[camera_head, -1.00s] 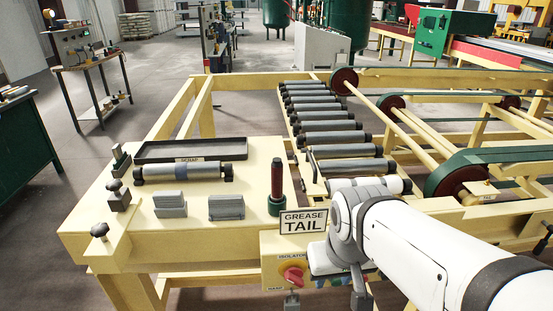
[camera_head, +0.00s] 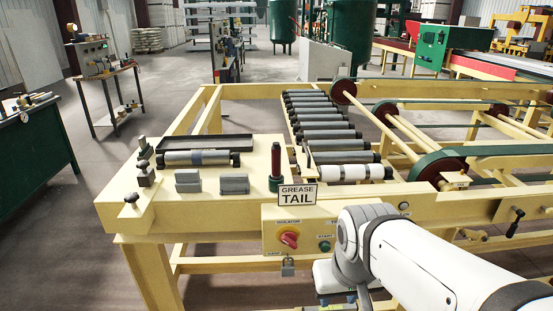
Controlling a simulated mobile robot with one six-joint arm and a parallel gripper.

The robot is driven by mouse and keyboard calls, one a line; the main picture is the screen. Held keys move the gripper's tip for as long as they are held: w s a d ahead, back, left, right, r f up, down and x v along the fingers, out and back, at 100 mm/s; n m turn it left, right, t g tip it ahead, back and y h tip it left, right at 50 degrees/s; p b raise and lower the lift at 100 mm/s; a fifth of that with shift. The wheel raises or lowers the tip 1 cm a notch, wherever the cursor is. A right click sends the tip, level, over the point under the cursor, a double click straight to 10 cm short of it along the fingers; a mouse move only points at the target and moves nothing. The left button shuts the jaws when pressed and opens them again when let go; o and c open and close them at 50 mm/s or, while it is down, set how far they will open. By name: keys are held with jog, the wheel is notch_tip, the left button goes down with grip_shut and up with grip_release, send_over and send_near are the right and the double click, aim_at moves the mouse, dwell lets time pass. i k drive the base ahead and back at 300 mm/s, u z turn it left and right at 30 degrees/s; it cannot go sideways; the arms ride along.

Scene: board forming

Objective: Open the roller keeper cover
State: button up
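I cannot pick out the roller keeper cover for certain. Two grey stepped blocks, a left one (camera_head: 188,181) and a right one (camera_head: 235,184), sit on the cream bench top. My white arm comes in from the lower right, in front of the frame's front rail and apart from the roller. Its wrist is at the bottom edge, and my gripper's fingers are out of the picture.
A loose roller (camera_head: 197,158) lies in front of a black tray (camera_head: 205,143). A red isolator knob (camera_head: 289,239) and green button (camera_head: 324,246) are on the front panel. Green belts and pulleys (camera_head: 440,165) fill the right.

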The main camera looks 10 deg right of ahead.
aim_at(306, 167)
jog(key=z, duration=0.2)
jog(key=i, duration=0.85)
jog(key=u, duration=0.05)
